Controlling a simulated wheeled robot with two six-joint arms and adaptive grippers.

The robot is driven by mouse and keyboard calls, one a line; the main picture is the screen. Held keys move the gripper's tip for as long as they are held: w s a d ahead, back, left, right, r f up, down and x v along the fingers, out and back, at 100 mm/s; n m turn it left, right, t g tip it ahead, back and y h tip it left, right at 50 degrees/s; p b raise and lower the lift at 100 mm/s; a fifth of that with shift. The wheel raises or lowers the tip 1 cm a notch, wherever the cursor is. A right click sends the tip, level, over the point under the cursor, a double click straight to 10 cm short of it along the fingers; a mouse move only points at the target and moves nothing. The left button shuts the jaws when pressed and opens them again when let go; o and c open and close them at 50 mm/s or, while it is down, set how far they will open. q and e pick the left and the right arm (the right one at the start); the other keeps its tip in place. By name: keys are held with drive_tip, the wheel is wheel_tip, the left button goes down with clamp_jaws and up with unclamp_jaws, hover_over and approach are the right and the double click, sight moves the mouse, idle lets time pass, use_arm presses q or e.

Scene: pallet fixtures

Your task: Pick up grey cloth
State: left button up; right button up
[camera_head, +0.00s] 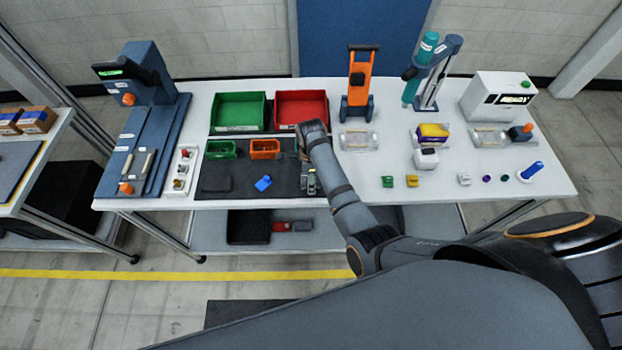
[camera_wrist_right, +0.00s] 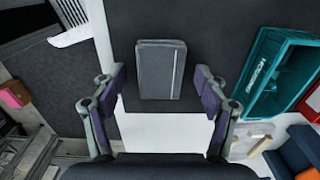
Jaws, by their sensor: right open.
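The grey cloth (camera_wrist_right: 160,70) shows in the right wrist view as a small folded rectangle with a lighter stripe along one side. It lies flat on the dark mat (camera_wrist_right: 210,25) near the mat's edge. My right gripper (camera_wrist_right: 160,84) is open, with one finger to each side of the cloth in that view and neither seen touching it. In the head view the right gripper (camera_head: 310,180) points down over the right end of the mat (camera_head: 285,188). I cannot make out the cloth under it there. My left gripper is in neither view.
A green bin (camera_head: 238,112) and a red bin (camera_head: 301,108) stand behind the mat. A small green bin (camera_head: 221,149), a small orange bin (camera_head: 264,148) and a blue part (camera_head: 263,183) are on the mat.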

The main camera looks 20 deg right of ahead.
drive_tip(key=c, duration=1.2)
drive_tip(key=shift+r, duration=0.1)
